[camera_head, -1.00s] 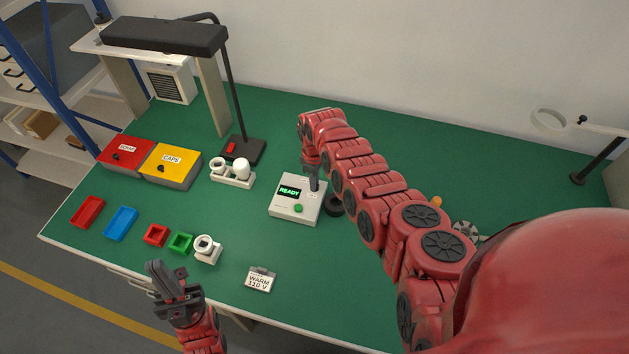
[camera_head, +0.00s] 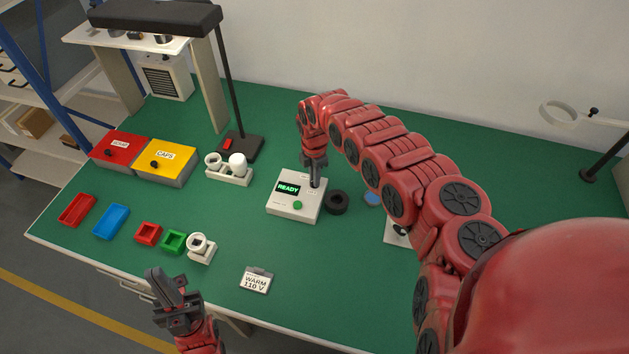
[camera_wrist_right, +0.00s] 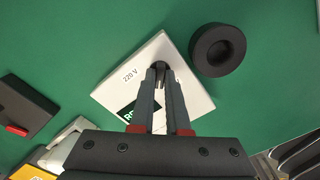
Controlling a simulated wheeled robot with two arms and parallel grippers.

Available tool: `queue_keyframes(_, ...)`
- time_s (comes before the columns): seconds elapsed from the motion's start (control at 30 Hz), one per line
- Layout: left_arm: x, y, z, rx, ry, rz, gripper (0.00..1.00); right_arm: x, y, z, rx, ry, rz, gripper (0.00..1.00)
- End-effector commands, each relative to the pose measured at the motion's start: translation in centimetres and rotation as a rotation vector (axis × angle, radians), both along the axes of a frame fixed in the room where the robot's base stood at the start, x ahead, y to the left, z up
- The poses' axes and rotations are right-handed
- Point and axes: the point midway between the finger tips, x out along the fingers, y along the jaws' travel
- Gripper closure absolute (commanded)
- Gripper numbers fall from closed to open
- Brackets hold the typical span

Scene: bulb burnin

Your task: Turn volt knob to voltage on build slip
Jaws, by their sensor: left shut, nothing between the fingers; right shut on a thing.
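The white tester box (camera_head: 283,207) stands mid-table, with a lit green "READY" display (camera_head: 288,188) and a green button (camera_head: 297,205). My right gripper (camera_head: 315,183) points down at the box's upper right corner. In the right wrist view its fingers (camera_wrist_right: 160,75) are shut on the dark volt knob (camera_wrist_right: 160,66), mostly hidden between them. A "220 V" label (camera_wrist_right: 130,76) shows beside the knob; its pointing direction is hidden. The build slip (camera_head: 257,281) lies near the front edge and reads "WARM 110 V". My left gripper (camera_head: 165,287) is shut and empty at the front edge.
A black ring (camera_head: 337,202) stands close right of the box. A white socket stand (camera_head: 229,170) and the lamp base (camera_head: 241,147) are to its left. Red (camera_head: 119,148) and yellow (camera_head: 166,162) bins and several small coloured trays fill the table's left side.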

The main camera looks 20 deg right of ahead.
Motion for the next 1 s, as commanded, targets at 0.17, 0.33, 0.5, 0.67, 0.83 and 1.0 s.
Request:
queue_keyframes(0.17,0.0,0.0,-1.5,0.0,0.0,0.0,1.0,0.1,-0.1,-0.3,0.001,-0.003,0.163,1.0)
queue_keyframes(0.33,0.0,0.0,-2.5,0.0,0.0,0.0,1.0,0.1,0.0,-0.3,0.0,-0.003,0.324,1.0)
queue_keyframes(0.5,0.0,0.0,-3.5,0.0,0.0,0.0,1.0,0.0,-0.1,-0.3,-0.001,0.001,0.472,1.0)
queue_keyframes(0.67,0.0,0.0,-4.2,0.0,0.0,0.0,1.0,0.1,-0.1,-0.2,0.0,-0.002,0.589,1.0)
queue_keyframes(0.83,0.0,0.0,-4.8,0.0,0.0,0.0,1.0,0.1,-0.1,-0.1,-0.001,-0.004,0.68,1.0)
queue_keyframes(1.0,0.0,0.0,-5.1,0.0,0.0,0.0,1.0,0.1,0.0,0.0,-0.001,-0.003,0.738,1.0)
